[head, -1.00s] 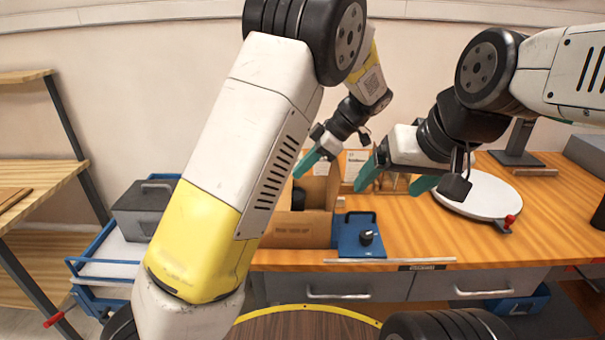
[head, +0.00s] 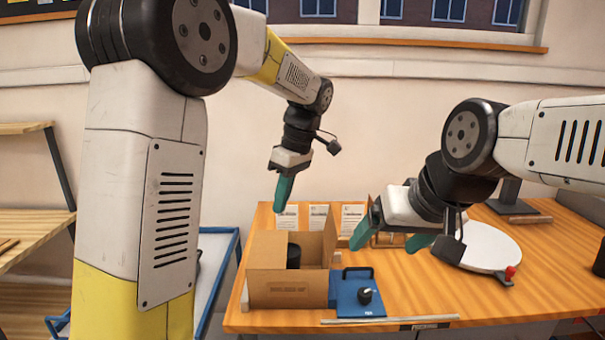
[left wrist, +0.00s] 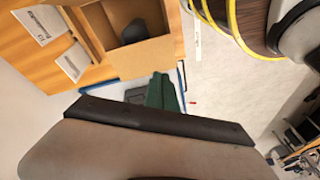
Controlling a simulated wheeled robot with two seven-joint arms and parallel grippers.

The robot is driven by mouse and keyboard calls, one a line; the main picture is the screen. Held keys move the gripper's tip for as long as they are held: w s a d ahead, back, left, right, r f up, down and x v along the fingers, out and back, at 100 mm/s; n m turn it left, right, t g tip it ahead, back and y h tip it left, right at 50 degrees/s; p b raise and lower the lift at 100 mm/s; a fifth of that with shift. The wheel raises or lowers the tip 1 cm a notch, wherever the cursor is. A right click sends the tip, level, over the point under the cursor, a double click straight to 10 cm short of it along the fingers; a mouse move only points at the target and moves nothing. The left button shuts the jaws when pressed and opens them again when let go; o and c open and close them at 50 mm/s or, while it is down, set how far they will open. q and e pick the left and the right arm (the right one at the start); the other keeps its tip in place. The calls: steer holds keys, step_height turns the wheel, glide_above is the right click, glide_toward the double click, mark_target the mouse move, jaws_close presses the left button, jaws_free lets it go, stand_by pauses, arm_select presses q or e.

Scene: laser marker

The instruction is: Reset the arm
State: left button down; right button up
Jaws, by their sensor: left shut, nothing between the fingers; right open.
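My left gripper (head: 284,190) hangs in the air above and behind the open cardboard box, its green fingers pointing down and together, with nothing between them. In the left wrist view the green fingers (left wrist: 163,92) show at the centre, with the cardboard box (left wrist: 130,25) beyond them.
The cardboard box (head: 285,290) holds a dark round object (head: 293,256). A blue device with a black knob (head: 358,297) stands beside it. Several white cards (head: 318,217) stand behind. A round white disc (head: 490,249) with a red knob lies at right. A blue-framed cart (head: 230,262) is left of the table.

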arm_select(q)
steer(key=s+a+m+t+h, duration=0.1)
steer(key=s+a+m+t, duration=0.1)
steer(key=s, duration=0.4)
steer(key=s+a+r+m+t+h, duration=0.1)
steer(key=s+a+m+t+h, duration=0.1)
steer(key=s+a+m, duration=0.2)
steer(key=s+a+r+m+t+h, duration=0.1)
steer(key=s+a+m+t+h, duration=0.1)
steer(key=s+m, duration=0.5)
steer(key=shift+s+a, duration=0.8)
steer(key=shift+s, duration=0.05)
